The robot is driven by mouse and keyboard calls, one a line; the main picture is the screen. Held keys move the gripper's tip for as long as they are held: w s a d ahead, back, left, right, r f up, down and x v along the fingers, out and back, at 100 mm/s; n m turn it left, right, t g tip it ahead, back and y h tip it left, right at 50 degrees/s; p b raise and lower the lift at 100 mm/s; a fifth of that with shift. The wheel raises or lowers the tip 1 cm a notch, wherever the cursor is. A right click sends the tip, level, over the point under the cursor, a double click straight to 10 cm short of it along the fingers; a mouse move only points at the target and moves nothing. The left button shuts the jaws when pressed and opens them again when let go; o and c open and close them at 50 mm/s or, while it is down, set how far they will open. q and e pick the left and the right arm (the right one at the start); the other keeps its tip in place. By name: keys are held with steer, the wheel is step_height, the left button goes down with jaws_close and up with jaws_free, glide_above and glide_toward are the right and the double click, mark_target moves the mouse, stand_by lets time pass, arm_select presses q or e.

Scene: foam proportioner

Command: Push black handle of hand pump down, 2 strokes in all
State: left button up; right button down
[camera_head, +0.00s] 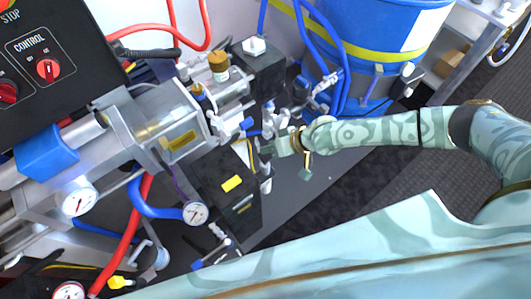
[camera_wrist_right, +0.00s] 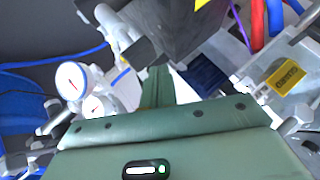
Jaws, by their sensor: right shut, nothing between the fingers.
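My right gripper (camera_head: 270,148) reaches in from the right and is shut with nothing held. Its tip is beside the dark block and a small upright grey cylinder (camera_head: 267,183). In the right wrist view the shut fingers (camera_wrist_right: 157,88) point toward a grey rod with a black end (camera_wrist_right: 142,50). This may be the hand pump with its black handle, but I cannot tell for sure. The fingers overlap the black end in that view, and contact cannot be made out. My left gripper is not in view.
Pressure gauges (camera_head: 195,213), blue and red hoses, and a clear cylinder (camera_head: 172,122) crowd the left. A blue drum (camera_head: 375,35) stands behind.

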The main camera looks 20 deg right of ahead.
mark_target(269, 156)
steer(key=shift+f, duration=0.1)
steer(key=shift+f, duration=0.3)
steer(key=shift+s+f+b, duration=0.1)
steer(key=shift+f+b, duration=1.3)
steer(key=shift+f, duration=0.3)
stand_by(1.4)
steer(key=shift+r, duration=0.1)
steer(key=shift+r+p, duration=1.55)
steer(key=shift+r, duration=0.5)
step_height(269, 156, up, 5)
steer(key=p, duration=0.4)
